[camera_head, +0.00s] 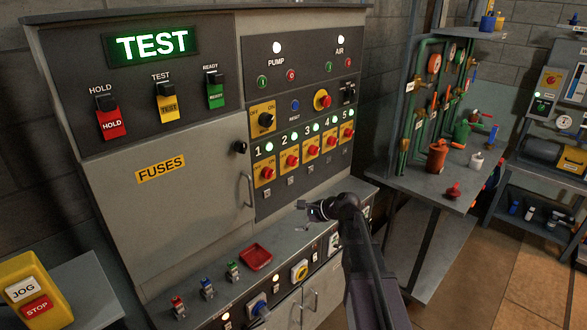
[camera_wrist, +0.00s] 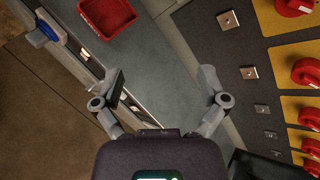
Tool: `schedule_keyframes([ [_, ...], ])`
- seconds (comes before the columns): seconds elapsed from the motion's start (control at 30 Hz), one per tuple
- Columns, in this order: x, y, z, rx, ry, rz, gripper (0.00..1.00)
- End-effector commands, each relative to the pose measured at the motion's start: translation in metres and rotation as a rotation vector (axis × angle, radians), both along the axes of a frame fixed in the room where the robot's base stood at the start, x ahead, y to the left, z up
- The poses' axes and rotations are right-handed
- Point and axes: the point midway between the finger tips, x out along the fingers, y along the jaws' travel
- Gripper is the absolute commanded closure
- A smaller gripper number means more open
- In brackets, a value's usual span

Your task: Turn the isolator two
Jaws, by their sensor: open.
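Isolator two is a red rotary knob on a yellow plate (camera_head: 291,161), second from the left in the row numbered 1 to 5 on the dark panel. A lit green lamp sits above it. It appears to be the second red knob from the top (camera_wrist: 305,71) at the right edge of the wrist view. My gripper (camera_head: 309,210) is in front of the cabinet, below the row and over the lower ledge, apart from the knobs. In the wrist view my gripper (camera_wrist: 160,86) has its fingers spread with nothing between them. The knob's exact angle is too small to read.
A red tray (camera_head: 256,257) lies on the grey ledge, which also shows in the wrist view (camera_wrist: 158,58). Small toggle switches (camera_head: 207,289) stand left of it. Neighbouring red isolators (camera_head: 311,151) sit close beside isolator two. A fuse door handle (camera_head: 247,189) projects at left.

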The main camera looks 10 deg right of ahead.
Motion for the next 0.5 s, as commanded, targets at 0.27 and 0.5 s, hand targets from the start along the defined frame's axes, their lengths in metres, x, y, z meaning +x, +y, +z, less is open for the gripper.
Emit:
schedule_keyframes([
  [0.27, 0.084, -0.053, 0.035, 0.608, 0.151, -0.377, 0.07],
  [0.5, 0.119, -0.095, 0.059, 0.984, 0.267, -0.532, 0.07],
])
